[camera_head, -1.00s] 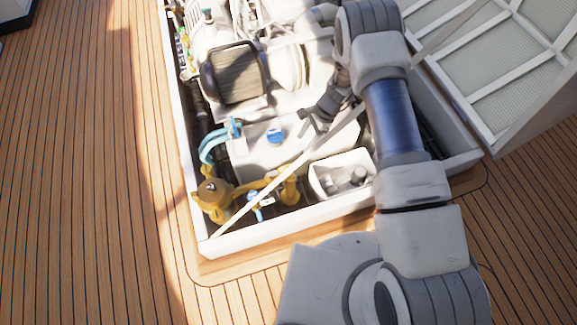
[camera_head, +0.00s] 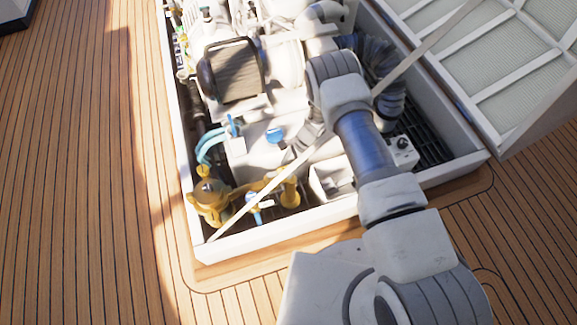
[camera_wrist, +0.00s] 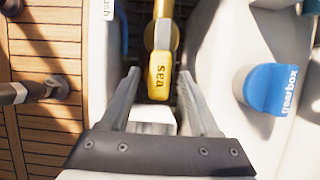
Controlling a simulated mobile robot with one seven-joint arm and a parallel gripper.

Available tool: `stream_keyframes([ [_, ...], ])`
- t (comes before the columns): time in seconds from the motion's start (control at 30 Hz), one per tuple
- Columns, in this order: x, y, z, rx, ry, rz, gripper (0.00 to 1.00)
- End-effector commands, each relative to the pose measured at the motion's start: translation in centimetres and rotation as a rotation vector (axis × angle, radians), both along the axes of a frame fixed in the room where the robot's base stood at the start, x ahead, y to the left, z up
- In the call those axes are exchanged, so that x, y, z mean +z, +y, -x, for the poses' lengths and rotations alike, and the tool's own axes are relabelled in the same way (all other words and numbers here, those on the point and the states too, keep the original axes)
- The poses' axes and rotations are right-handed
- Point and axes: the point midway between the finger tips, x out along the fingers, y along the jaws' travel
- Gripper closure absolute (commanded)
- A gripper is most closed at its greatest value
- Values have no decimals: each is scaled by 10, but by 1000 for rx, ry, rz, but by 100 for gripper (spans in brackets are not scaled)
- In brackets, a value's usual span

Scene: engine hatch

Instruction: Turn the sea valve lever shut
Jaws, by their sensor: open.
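The sea valve lever (camera_wrist: 158,82) is a yellow bar marked "sea" in the wrist view. It runs down from the top of the picture, and its labelled end lies between my fingers. My gripper (camera_wrist: 160,73) is open around that end, with a small gap on each side. Yellow pipework (camera_head: 288,188) shows in the hatch's near left corner; I cannot tell the sea lever apart there.
A blue cap with a "gearbox" label (camera_wrist: 268,90) sits right of my right finger. The white hatch rim (camera_head: 270,237) borders the opening. The wooden deck (camera_head: 80,180) at left is clear.

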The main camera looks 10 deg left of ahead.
Motion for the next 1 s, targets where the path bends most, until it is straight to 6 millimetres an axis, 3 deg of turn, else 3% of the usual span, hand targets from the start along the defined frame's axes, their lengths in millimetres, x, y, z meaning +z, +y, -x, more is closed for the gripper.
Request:
stream_keyframes([
  [0.17, 0, 0, 0, 0, 0, 0, 39],
  [0.5, 1, 0, 0, 0, 0, 0, 100],
  [1.0, 1, 0, 0, 0, -1, 0, 100],
])
